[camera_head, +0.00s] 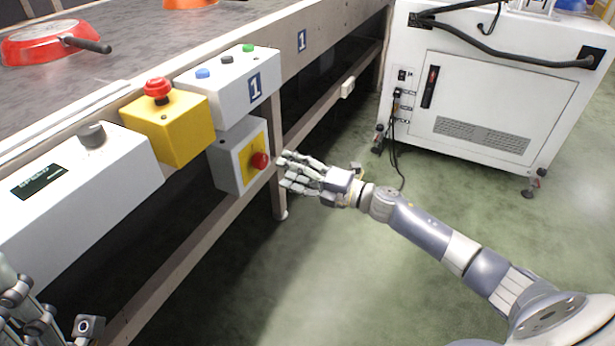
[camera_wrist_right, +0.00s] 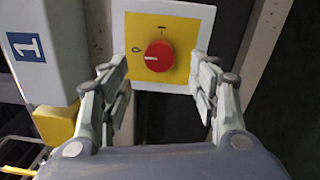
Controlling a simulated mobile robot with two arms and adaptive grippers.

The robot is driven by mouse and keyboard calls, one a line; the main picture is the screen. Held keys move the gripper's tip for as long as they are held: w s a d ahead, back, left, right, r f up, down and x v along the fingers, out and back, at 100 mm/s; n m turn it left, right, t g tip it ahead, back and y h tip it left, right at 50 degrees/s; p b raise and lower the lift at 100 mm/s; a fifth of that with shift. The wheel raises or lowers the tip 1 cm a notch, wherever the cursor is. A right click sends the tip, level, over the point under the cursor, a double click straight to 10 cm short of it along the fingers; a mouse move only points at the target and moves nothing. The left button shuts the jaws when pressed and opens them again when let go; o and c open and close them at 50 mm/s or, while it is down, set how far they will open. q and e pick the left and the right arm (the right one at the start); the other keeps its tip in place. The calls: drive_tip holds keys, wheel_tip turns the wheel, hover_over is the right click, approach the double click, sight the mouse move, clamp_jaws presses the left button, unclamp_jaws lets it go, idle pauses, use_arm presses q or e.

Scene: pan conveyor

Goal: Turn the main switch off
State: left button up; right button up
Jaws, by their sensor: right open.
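The main switch is a red rotary knob (camera_head: 260,160) on a yellow plate of a grey box (camera_head: 227,165), fixed below the conveyor's edge. In the right wrist view the red knob (camera_wrist_right: 159,56) has a pale mark on its left side. My right gripper (camera_head: 285,172) is open just right of the knob in the head view. In the wrist view its fingers (camera_wrist_right: 160,95) stand on either side of the knob, apart from it. My left gripper (camera_head: 40,325) is partly in view at the lower left corner; whether it is open cannot be told.
A yellow emergency-stop box (camera_head: 170,135) and a white button box (camera_head: 230,90) marked 1 sit above the switch. A white control box (camera_head: 70,195) is at left. A red pan (camera_head: 40,45) lies on the conveyor. A white cabinet (camera_head: 480,100) stands behind; the green floor is clear.

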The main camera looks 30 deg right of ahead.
drive_tip(key=shift+v, duration=2.55)
